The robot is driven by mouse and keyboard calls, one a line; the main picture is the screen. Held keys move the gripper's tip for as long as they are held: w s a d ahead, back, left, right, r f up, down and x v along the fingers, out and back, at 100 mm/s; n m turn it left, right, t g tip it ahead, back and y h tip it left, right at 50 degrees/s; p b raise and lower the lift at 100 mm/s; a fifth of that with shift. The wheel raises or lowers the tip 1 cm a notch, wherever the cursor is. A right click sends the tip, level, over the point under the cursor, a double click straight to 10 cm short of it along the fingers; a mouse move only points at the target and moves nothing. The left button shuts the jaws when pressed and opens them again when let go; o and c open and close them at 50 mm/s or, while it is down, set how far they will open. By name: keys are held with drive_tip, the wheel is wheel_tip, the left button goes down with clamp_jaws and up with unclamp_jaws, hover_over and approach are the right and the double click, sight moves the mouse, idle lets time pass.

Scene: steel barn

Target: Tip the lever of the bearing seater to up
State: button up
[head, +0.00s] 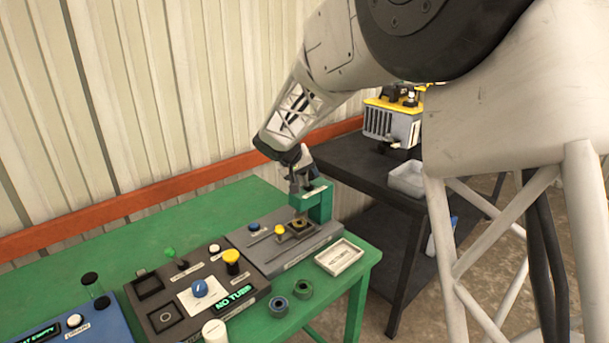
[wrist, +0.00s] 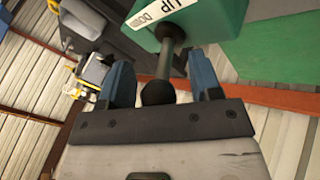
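The bearing seater has a grey base (head: 268,252) and a green upright head (head: 320,205) on the green bench. Its lever (wrist: 167,58), a dark shaft with a black ball knob (wrist: 158,92), sticks out of the green housing (wrist: 221,22) towards my wrist camera. A white label by the lever reads UP and what looks like DOWN. Which way the lever is tipped I cannot tell. My gripper (wrist: 165,67) is open, with blue fingers on either side of the lever and visible gaps to both. In the head view my gripper (head: 296,168) is partly hidden at the green head.
A white tray (head: 340,257) and two dark green rings (head: 278,306) lie in front of the seater. A dark control box (head: 195,290) reading NO TUBE stands to its left. A black table (head: 378,175) with a yellow-topped machine (head: 392,122) stands behind right.

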drive_tip(key=shift+r, duration=0.15)
drive_tip(key=v, duration=0.7)
drive_tip(key=shift+s+a+r, duration=0.15)
drive_tip(key=shift+a, duration=0.05)
idle(0.4)
drive_tip(key=s+d+r+m+g+y, duration=0.1)
drive_tip(key=s+d+r, duration=0.1)
drive_tip(key=s+d, duration=0.8)
drive_tip(key=s+d+r+m+g+y, duration=0.1)
drive_tip(key=s+d+r, duration=0.1)
drive_tip(key=s+d, duration=0.75)
drive_tip(key=s+d+f+y, duration=0.1)
drive_tip(key=s+d+f, duration=0.1)
drive_tip(key=s, duration=1.1)
drive_tip(key=s+d+f+y, duration=0.1)
drive_tip(key=s+d+f, duration=0.2)
drive_tip(key=s, duration=1.1)
drive_tip(key=shift+d+f+m+g+y, duration=0.15)
drive_tip(key=shift+f+m+g+y, duration=0.15)
drive_tip(key=shift+f+m, duration=0.15)
